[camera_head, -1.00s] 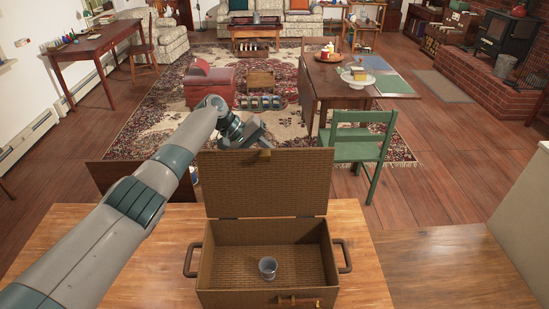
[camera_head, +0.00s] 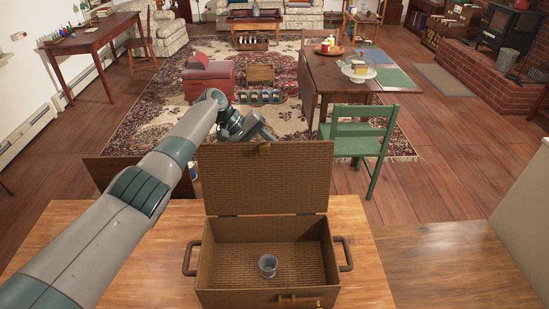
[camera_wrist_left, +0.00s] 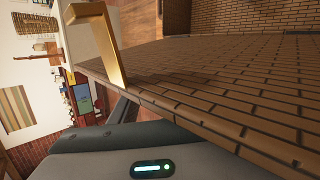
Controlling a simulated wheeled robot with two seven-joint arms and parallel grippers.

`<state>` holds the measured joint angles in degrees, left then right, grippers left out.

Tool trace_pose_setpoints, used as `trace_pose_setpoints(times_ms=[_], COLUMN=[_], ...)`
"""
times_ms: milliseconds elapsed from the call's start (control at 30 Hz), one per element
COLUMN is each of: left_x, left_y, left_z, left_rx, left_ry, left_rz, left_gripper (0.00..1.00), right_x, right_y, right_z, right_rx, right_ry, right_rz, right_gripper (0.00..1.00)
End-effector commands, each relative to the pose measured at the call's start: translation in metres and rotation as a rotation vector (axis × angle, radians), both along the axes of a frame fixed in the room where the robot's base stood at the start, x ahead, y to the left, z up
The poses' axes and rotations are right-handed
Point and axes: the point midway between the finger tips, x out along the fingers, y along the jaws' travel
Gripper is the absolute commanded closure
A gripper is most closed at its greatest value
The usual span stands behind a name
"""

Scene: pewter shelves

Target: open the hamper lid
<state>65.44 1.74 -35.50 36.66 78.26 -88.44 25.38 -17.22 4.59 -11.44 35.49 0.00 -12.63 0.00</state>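The brown woven hamper (camera_head: 218,264) stands on the wooden counter with its lid (camera_head: 265,180) raised, standing up from the rear hinges. A small grey metal cup (camera_head: 268,266) is inside. A brass latch piece (camera_head: 264,148) sits at the middle of the lid's upper edge; it shows large in the left wrist view (camera_wrist_left: 97,42), beside the woven lid (camera_wrist_left: 220,85). My left arm reaches in from the left, and my left gripper (camera_head: 250,127) is just behind the lid's upper edge, partly hidden. Its fingertips do not show clearly. My right gripper is not in view.
The hamper has dark side handles (camera_head: 188,258) and a front clasp (camera_head: 300,300). The wooden counter (camera_head: 430,265) is clear to the right. Beyond it are a green chair (camera_head: 361,145), a wooden table (camera_head: 334,78) and a patterned rug (camera_head: 150,125).

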Motion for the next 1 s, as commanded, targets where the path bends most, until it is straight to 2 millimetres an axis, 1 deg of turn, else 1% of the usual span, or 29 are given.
trace_pose_setpoints(times_ms=[267,433,567,1000], left_x=[0.002,0.005,0.008,0.020], left_y=[0.006,0.020,0.036,0.098], left_z=[0.005,0.017,0.032,0.093], left_rx=[-0.001,-0.001,-0.001,-0.001], left_ry=[-0.002,-0.004,-0.004,-0.002], left_rz=[0.001,0.002,0.002,0.002], left_gripper=[0.57,0.57,0.57,0.57], right_x=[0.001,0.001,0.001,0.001], right_y=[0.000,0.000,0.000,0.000], right_z=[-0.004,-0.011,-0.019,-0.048], right_rx=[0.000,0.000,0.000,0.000], right_ry=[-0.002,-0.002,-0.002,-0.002], right_rz=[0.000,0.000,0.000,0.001], right_gripper=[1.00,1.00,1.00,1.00])
